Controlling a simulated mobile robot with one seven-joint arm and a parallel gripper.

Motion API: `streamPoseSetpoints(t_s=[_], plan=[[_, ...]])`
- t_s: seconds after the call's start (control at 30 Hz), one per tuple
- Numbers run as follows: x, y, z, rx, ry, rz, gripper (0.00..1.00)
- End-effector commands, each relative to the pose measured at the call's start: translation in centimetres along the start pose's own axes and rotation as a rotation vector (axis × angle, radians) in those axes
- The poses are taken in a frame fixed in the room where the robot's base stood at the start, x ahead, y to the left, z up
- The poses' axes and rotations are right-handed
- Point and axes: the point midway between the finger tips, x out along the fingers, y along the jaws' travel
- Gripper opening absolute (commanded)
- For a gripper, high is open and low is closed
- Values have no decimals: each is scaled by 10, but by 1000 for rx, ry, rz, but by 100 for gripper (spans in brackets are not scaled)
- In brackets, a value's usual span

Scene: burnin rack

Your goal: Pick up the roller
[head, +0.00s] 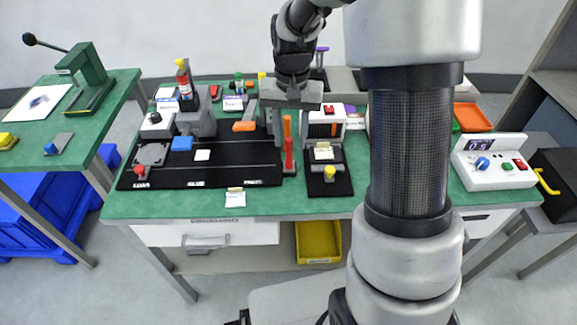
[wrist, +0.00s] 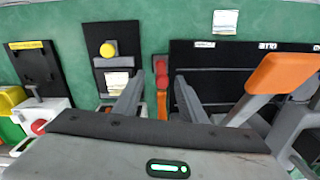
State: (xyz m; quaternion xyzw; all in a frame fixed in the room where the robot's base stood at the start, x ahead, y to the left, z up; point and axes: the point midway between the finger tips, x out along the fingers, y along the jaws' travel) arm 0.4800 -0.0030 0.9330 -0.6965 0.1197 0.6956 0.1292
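My gripper (wrist: 161,82) is open and pointed down, with one finger on each side of this piece and a gap visible on both sides. In the head view, my gripper's grey body (head: 290,95) is above the piece and partly hides the things behind it.
An orange-handled tool (wrist: 285,72) is close to my right finger in the wrist view. A small black stand with a yellow knob (head: 329,173) is to the right. The green table's front strip (head: 290,207) is mostly clear. A white control box (head: 493,165) stands far right.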

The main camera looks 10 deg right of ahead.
Motion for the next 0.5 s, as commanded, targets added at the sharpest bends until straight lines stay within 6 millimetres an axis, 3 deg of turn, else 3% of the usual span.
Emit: streamPoseSetpoints(t_s=[0.27, 0.5], plan=[[18, 0, 0, 0, 1, 0, 38], [52, -2, 2, 1, -2, 1, 38]])
